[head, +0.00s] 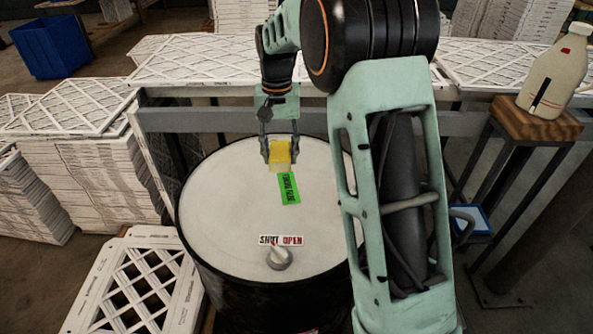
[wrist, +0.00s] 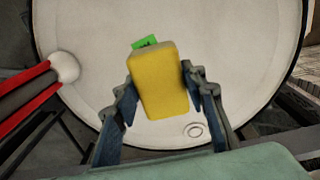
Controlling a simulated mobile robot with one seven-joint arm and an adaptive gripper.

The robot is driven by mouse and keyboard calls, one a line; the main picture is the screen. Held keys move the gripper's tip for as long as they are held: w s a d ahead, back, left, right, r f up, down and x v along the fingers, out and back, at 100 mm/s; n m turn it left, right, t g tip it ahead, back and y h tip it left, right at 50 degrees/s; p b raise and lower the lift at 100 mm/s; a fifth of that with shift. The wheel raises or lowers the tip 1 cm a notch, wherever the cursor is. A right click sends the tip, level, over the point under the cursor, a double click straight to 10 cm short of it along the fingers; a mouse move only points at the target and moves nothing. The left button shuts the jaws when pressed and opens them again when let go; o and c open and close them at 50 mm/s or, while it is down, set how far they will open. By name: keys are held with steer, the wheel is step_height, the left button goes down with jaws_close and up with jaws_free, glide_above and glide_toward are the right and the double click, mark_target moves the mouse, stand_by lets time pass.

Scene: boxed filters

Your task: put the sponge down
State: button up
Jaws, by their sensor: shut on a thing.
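The yellow sponge (head: 280,153) is held between the fingers of my gripper (head: 279,150), over the back part of the white drum top (head: 225,200). In the wrist view the sponge (wrist: 160,82) fills the space between the two fingers of my gripper (wrist: 160,90), slightly tilted. The drum top (wrist: 235,45) lies behind it. I cannot tell exactly how high the sponge is above the top. A green label (head: 289,188) lies on the drum top just in front of the sponge, and the sponge partly hides it in the wrist view.
A knob (head: 279,257) with a "SHUT OPEN" label is at the drum's front. Stacked white filters (head: 80,150) stand left. A jug (head: 550,80) stands on a wooden stool (head: 520,122) at right.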

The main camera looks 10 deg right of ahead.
steer(key=shift+w+a+r+b, duration=0.25)
steer(key=shift+w+a+b, duration=0.1)
steer(key=shift+w+a, duration=0.3)
steer(key=shift+w+r, duration=0.15)
steer(key=shift+w, duration=0.05)
steer(key=w+d+f+p, duration=0.1)
steer(key=w+d+f, duration=0.1)
steer(key=w+f, duration=0.1)
steer(key=w+d+f, duration=0.2)
steer(key=w, duration=0.2)
steer(key=w+d+f+p, duration=0.1)
steer(key=w+d+f, duration=0.2)
steer(key=shift+w+f+p, duration=0.3)
steer(key=shift+w+p, duration=0.05)
steer(key=shift+w+d+f, duration=0.3)
steer(key=shift+f, duration=0.2)
steer(key=shift+w+f+p, duration=0.1)
steer(key=shift+f+p, duration=0.3)
steer(key=shift+f, duration=1.2)
